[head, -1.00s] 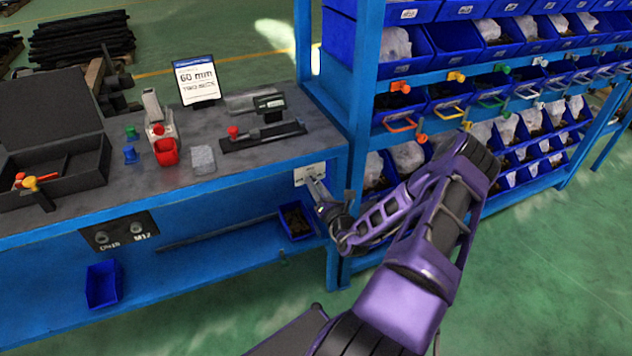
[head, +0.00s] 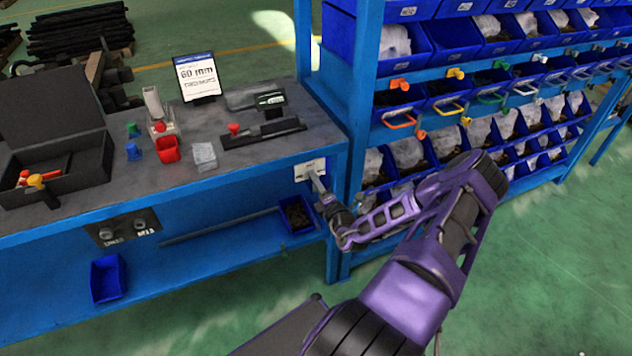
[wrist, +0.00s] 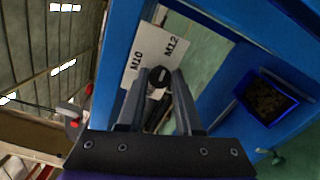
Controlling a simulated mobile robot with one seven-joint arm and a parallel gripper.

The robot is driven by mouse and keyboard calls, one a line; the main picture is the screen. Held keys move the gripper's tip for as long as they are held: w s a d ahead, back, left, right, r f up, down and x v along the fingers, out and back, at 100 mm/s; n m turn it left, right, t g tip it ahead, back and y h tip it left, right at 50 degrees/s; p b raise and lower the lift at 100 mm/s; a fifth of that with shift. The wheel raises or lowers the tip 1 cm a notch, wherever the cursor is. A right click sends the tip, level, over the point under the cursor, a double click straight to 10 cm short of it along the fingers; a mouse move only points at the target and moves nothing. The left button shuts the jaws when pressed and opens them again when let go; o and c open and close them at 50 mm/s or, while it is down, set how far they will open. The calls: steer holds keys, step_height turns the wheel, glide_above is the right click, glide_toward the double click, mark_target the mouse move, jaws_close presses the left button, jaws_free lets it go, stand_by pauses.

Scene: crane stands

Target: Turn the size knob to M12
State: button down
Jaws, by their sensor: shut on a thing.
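The size knob (wrist: 158,76) is a dark round knob with a pale mark, seen in the wrist view between my fingertips. It sits on a white plate (wrist: 186,44) with the labels M10 and M12. In the head view the plate (head: 303,171) is on the blue bench front near its right corner, and the knob itself is hidden by my gripper. My gripper (head: 314,178) reaches the plate from the right. It also shows in the wrist view (wrist: 158,84), with its two fingers shut on the knob's sides. The pale mark's exact aim is hard to read.
A small blue bin (head: 297,217) is below the plate. A blue bin rack stands close on the right.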

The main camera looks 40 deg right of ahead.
stand_by(0.5)
steer(key=c, duration=0.6)
jaws_free()
steer(key=v, duration=1.7)
steer(key=shift+s+a, duration=0.15)
steer(key=shift+s, duration=0.05)
steer(key=shift+r, duration=0.15)
